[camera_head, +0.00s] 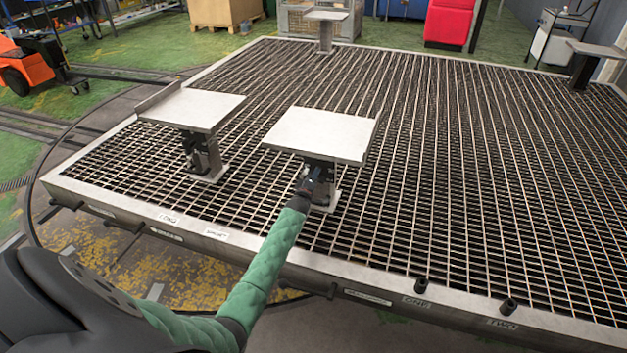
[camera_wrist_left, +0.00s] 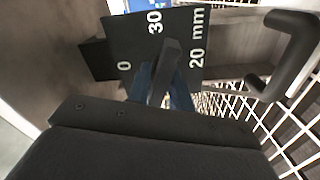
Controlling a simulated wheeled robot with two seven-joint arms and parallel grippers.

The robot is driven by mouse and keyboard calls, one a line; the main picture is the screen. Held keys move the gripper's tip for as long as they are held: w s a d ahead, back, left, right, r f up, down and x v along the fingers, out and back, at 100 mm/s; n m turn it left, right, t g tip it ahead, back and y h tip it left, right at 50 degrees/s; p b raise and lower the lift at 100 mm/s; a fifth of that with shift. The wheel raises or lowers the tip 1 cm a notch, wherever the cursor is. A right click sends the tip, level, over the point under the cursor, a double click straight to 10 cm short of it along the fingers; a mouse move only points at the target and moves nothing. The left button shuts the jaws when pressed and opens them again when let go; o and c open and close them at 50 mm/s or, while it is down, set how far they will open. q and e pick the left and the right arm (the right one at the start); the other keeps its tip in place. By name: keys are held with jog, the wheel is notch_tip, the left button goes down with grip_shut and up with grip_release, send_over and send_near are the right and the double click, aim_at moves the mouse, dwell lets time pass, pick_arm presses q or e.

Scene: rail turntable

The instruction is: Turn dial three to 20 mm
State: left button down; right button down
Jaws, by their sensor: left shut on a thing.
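A black dial plate (camera_wrist_left: 115,40) fills the upper middle of the left wrist view, with white marks 0, 30 and 20 mm. Its dark narrow knob (camera_wrist_left: 172,60) leans up and slightly right, its upper end between the 30 and 20 mm marks. My left gripper (camera_wrist_left: 164,85) is shut on the knob, one bluish finger on each side. In the head view my left gripper (camera_head: 316,182) reaches under the nearer middle plate stand (camera_head: 322,133), where the dial is too small to read. No number three shows on this dial. My right gripper is out of view.
The stand rises from a metal grating (camera_head: 450,180). A second plate stand (camera_head: 192,109) is at its left; others stand at the far edge. A dark curved handle (camera_wrist_left: 300,55) is right of the dial. Labelled pegs (camera_head: 422,284) line the grating's front rim.

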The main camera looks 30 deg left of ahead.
pick_arm(q)
jog(key=shift+n, duration=0.4)
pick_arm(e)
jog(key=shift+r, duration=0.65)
pick_arm(q)
jog(key=shift+n+p, duration=0.3)
jog(key=shift+n, duration=2.1)
jog(key=shift+c, duration=1)
grip_release()
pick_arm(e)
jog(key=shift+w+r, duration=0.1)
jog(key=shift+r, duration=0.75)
